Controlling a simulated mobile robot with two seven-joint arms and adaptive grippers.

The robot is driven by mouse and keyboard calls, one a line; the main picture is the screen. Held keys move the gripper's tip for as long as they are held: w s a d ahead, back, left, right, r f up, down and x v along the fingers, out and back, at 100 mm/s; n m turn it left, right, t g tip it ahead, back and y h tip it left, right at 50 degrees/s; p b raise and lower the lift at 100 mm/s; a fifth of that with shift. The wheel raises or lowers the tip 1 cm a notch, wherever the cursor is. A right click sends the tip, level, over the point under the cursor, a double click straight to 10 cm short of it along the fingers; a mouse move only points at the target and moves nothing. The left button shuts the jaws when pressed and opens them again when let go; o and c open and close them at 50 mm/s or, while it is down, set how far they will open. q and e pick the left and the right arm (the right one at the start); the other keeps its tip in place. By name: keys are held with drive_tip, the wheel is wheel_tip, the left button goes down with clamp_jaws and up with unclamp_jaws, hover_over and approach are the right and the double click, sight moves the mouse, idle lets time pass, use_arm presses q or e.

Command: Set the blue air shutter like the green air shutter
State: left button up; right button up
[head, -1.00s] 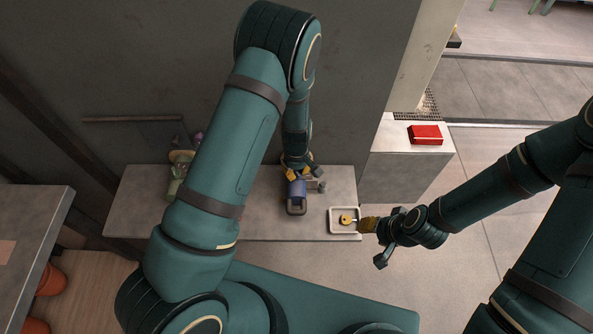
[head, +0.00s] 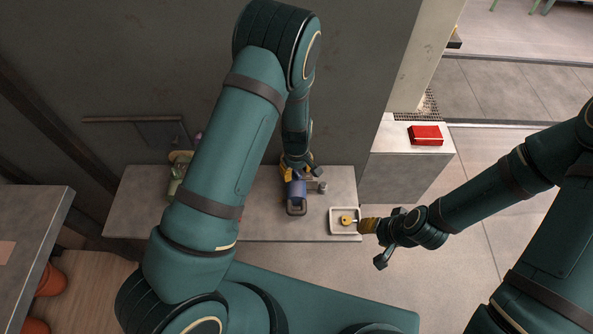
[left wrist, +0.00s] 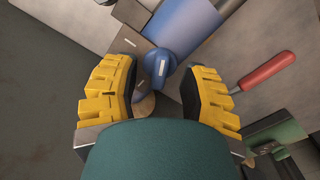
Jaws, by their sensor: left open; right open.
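The blue burner body (head: 297,190) stands on the grey bench, and its blue tube shows in the left wrist view (left wrist: 188,22). The rounded blue air shutter (left wrist: 160,66), with a white mark, is at the tube's end. My left gripper (head: 297,172) is open, its yellow fingers (left wrist: 166,92) on either side of the shutter with gaps visible. A green device (head: 175,183) at the bench's left is partly hidden by my left arm; its air shutter's setting cannot be made out. My right gripper (head: 366,225) is open at the tray's right edge.
A white tray (head: 333,231) holding a small yellow-and-black item (head: 346,220) sits at the right end of the bench (head: 256,222). A red box (head: 426,135) lies on the grey block at right. A red handle (left wrist: 268,72) is right of the left gripper's fingers.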

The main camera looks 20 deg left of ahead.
sight(296, 172)
use_arm(q)
wheel_tip(296, 172, up, 11)
drive_tip(key=shift+r, duration=0.2)
idle(0.6)
